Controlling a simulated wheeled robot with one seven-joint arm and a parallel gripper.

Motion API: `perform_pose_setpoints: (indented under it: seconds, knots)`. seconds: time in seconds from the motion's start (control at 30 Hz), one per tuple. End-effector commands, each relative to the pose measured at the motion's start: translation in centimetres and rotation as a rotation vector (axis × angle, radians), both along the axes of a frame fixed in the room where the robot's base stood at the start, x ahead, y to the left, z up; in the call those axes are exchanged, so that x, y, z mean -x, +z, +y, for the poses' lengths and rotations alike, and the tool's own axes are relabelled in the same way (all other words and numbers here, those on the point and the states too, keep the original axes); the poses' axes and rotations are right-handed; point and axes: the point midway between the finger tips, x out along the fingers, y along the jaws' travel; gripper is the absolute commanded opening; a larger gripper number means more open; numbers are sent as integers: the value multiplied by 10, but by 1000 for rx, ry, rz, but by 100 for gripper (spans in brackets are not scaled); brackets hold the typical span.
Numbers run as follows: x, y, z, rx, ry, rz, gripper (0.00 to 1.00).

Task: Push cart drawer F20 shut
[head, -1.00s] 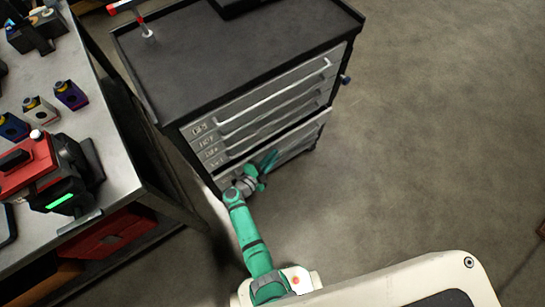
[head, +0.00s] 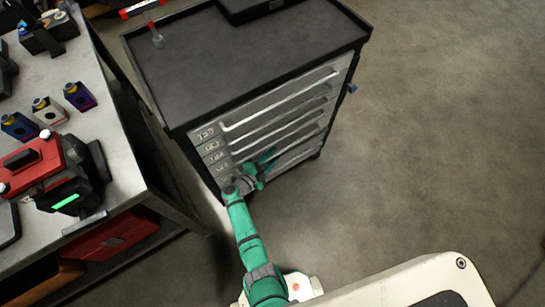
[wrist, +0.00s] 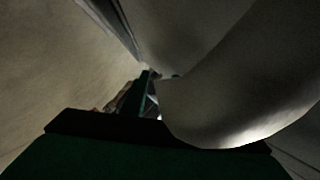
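The tool cart (head: 250,60) stands in the upper middle of the head view, with a stack of grey drawers facing me. Small labels on their left ends are too blurred to read, so I cannot tell which is F20. My gripper (head: 268,168) is at the lower drawer fronts (head: 285,150), against or very close to them. Contact is not clear. The drawer fronts look roughly in line with each other. My gripper hides part of the lower drawers. Its teal fingers are small and dark here, and the wrist view is mostly dark, with no readable drawer.
A grey workbench (head: 125,170) stands on the left, with a red machine (head: 35,170) and small coloured bottles on it. A red box (head: 110,235) is beneath. A black case (head: 250,8) lies on the cart top. The floor on the right is clear.

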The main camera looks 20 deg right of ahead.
Motion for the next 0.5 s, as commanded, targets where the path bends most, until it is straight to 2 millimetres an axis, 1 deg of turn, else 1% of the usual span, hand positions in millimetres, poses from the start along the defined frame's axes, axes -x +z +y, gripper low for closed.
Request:
perform_pose_setpoints:
  seconds: [0.37, 0.5]
  knots:
    - [0, 2, 1, 2, -2, -3, 30]
    - [6, 4, 10, 2, 1, -4, 30]
